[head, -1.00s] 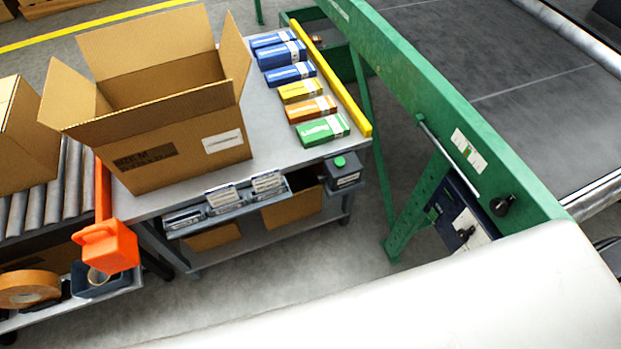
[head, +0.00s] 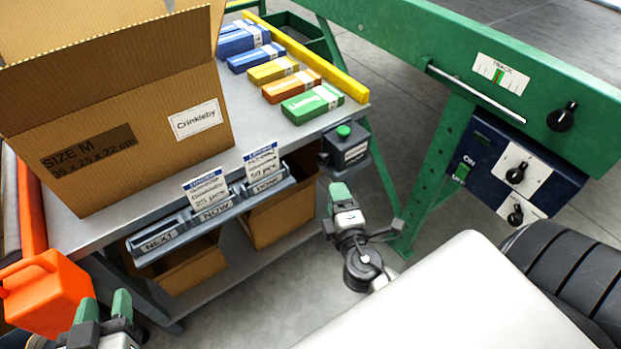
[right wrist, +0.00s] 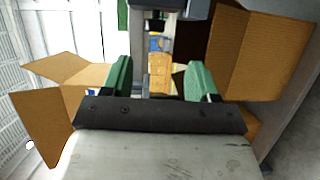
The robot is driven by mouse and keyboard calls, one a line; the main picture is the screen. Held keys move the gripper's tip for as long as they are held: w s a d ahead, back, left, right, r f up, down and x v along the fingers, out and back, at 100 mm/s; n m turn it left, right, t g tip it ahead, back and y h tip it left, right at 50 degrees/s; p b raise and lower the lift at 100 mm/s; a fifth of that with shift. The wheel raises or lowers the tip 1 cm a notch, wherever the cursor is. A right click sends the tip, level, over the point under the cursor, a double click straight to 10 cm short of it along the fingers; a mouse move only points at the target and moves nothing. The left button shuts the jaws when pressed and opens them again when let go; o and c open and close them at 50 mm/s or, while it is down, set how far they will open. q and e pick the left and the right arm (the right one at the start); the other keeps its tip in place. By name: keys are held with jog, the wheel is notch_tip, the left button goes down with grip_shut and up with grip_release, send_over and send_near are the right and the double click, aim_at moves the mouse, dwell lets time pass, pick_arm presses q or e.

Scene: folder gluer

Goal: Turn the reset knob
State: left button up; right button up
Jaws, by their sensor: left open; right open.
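Several black knobs are in the head view, and I cannot read which one is the reset knob. One knob (head: 561,117) is on the green beam beside the TRACK scale. An upper knob (head: 515,174) and a lower knob (head: 515,215) sit on white plates on the dark blue panel (head: 560,185) below. My right gripper (head: 340,190) is left of the panel, near the table's corner, apart from all knobs. In the right wrist view its green fingers (right wrist: 158,78) are spread and empty. My left gripper (head: 104,303) is open and empty at the lower left.
A black box with a green button (head: 344,131) hangs at the table corner, close to my right gripper. A large carton (head: 125,120) and several small boxes (head: 312,103) are on the table. A green leg (head: 432,170) stands left of the panel. An orange container (head: 45,295) is at lower left.

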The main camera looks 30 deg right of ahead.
aim_at(324, 164)
pick_arm(q)
jog(key=shift+s+a+g, duration=0.2)
jog(key=shift+s+g, duration=0.05)
jog(key=shift+g, duration=0.05)
pick_arm(e)
jog(key=x, duration=1.1)
jog(key=shift+r, duration=0.35)
jog(key=shift+c, duration=0.3)
jog(key=shift+a, duration=0.1)
jog(key=c, duration=0.8)
pick_arm(q)
jog(key=shift+f+p, duration=0.1)
jog(key=shift+p, duration=0.2)
